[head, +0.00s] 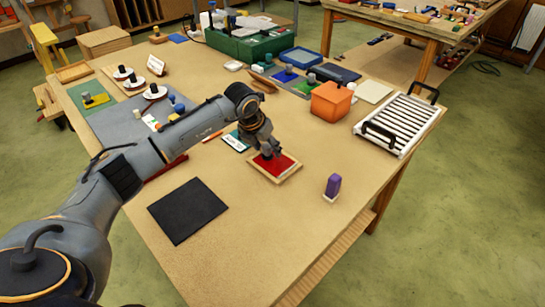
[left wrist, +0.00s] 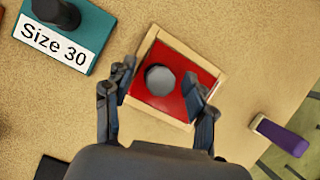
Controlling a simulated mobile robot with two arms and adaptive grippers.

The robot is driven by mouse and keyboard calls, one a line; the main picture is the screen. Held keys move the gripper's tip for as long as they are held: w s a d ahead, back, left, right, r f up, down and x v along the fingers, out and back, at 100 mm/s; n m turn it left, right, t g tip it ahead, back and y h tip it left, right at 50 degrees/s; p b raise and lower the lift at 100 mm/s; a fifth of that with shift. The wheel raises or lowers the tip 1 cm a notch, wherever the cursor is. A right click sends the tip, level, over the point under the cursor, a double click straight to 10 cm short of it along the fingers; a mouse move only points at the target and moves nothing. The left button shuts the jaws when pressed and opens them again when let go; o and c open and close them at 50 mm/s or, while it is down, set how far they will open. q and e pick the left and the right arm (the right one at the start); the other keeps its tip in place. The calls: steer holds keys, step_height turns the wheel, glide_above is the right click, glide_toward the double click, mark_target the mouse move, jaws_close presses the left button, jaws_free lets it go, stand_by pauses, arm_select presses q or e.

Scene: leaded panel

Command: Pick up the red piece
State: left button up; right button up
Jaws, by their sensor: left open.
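The red piece (head: 287,164) is a flat square lying in a shallow light wooden frame (head: 283,177) on the table. In the left wrist view the red piece (left wrist: 174,105) has a round grey knob (left wrist: 160,80) at its middle. My left gripper (head: 266,153) is just above it and hides part of it in the head view. In the left wrist view my left gripper (left wrist: 158,80) is open, with one finger to each side of the knob and visible gaps between. The height of the fingertips against the knob is hard to tell. My right gripper is not in view.
A teal block labelled "Size 30" (left wrist: 85,18) stands close to the frame's left. A black mat (head: 188,210) lies at front left. An orange box (head: 331,103) and white slatted rack (head: 398,122) stand behind.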

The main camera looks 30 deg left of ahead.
arm_select(q)
jaws_close()
steer(key=shift+r, duration=0.1)
steer(key=shift+r+b, duration=0.4)
steer(key=shift+r, duration=0.05)
steer(key=s+a+r+b, duration=0.5)
steer(key=s+a+r, duration=0.1)
steer(key=s+r, duration=0.6)
steer(key=shift+s, duration=0.35)
